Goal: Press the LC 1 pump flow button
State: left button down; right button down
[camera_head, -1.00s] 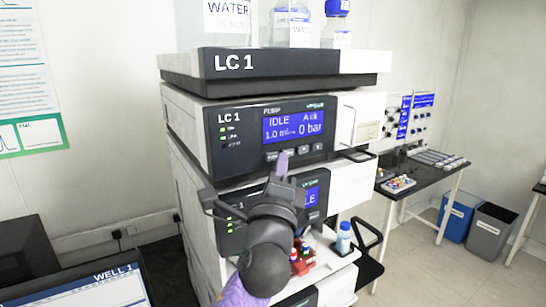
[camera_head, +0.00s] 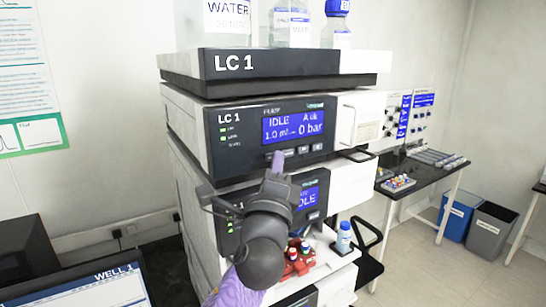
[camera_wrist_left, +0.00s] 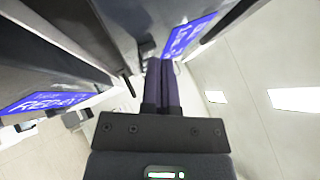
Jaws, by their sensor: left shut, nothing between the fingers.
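The LC 1 pump module (camera_head: 229,166) is in the upper part of the stack in the head view. Its blue screen (camera_head: 293,127) reads IDLE, 1.0 and 0 bar. A row of small buttons (camera_head: 304,150) lies below the screen. My left gripper (camera_head: 278,158) is shut and empty, its fingertips at the left end of that row. They hide the button there; I cannot tell whether they touch it. In the left wrist view the shut fingers (camera_wrist_left: 162,85) point toward the module's panel. My right gripper is not in view.
A solvent tray (camera_head: 300,62) with water bottles tops the stack. A second LC 1 module (camera_head: 308,197) sits below the pump. Red vial holder (camera_head: 298,262) and a small bottle (camera_head: 344,238) stand lower down. A monitor (camera_head: 105,288) is at lower left.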

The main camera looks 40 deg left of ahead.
pick_arm(q)
jog(key=shift+w+a, duration=0.1)
jog(key=shift+a, duration=0.1)
jog(key=shift+d, duration=0.1)
dwell(0.4)
jog(key=shift+s+d, duration=0.35)
jog(key=shift+d, duration=0.35)
jog(key=d, duration=0.1)
jog(key=s+d, duration=0.1)
jog(key=d, duration=0.1)
jog(key=s+d, duration=0.1)
jog(key=shift+d+p, duration=0.3)
jog(key=shift+p, duration=0.05)
dwell(0.4)
